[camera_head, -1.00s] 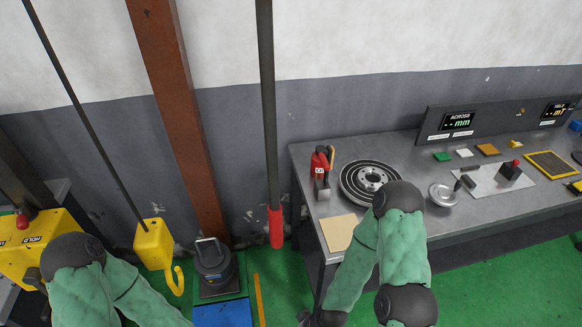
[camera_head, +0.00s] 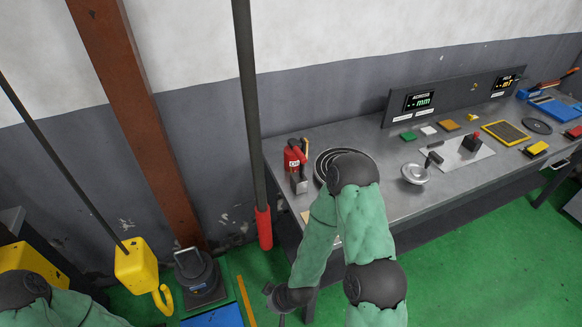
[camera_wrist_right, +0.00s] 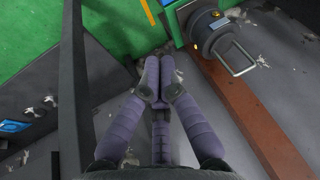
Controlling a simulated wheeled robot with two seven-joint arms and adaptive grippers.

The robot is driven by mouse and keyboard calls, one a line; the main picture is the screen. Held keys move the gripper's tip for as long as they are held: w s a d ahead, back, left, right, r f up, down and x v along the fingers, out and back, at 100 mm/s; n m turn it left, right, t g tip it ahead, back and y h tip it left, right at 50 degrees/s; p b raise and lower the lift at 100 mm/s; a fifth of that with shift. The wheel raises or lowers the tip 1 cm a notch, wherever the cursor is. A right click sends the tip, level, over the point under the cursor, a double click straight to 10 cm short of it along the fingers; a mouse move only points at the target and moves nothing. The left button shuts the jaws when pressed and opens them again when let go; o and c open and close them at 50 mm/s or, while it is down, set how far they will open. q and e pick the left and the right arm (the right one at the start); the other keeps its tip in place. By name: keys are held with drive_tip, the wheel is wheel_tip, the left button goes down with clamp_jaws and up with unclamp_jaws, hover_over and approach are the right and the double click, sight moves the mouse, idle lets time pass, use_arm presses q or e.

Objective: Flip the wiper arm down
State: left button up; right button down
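I cannot tell for sure which part is the wiper arm. A dark lever (camera_head: 434,158) leans beside a silver round dish (camera_head: 415,174) on the workbench. A red device (camera_head: 294,157) with a grey block stands at the bench's left end. A dark ringed disc (camera_head: 328,160) lies beside it, largely hidden behind my right arm. My right gripper (camera_wrist_right: 160,82) has its fingertips together with nothing between them. In the head view its hand hangs low at the bench's front left, apart from these things. My left gripper is out of view; only its arm shows at bottom left.
The workbench (camera_head: 385,148) carries two displays, small coloured blocks and a plate with a red-knobbed item (camera_head: 471,142). A red-ended hanging pole (camera_head: 264,228), yellow hook block (camera_head: 136,266) and dark canister (camera_head: 196,272) stand left.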

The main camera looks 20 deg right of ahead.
drive_tip(key=w+d+r+n+t+h+b, duration=0.1)
drive_tip(key=w+d+r+n+t+h, duration=0.2)
drive_tip(key=w+r, duration=0.4)
drive_tip(key=w+d+r+n+t+b, duration=0.2)
drive_tip(key=w+d+r+n+t, duration=0.25)
drive_tip(key=w+r+n, duration=0.2)
drive_tip(key=w+d+r+n+t+h+b, duration=0.1)
drive_tip(key=d+r+n+t+h, duration=0.1)
drive_tip(key=r, duration=0.6)
drive_tip(key=w+d+r+n+t+h+b, duration=0.1)
drive_tip(key=d+r+n+t+h, duration=0.1)
drive_tip(key=r, duration=0.7)
drive_tip(key=shift+w+d+n+t+h, duration=0.2)
drive_tip(key=shift+d+n+t+h, duration=0.3)
drive_tip(key=shift+n+t, duration=0.6)
drive_tip(key=shift+a, duration=0.15)
drive_tip(key=w+d+r+b, duration=0.1)
drive_tip(key=w+d+b, duration=0.2)
drive_tip(key=w+d, duration=0.3)
drive_tip(key=x, duration=0.3)
drive_tip(key=shift+w, duration=0.25)
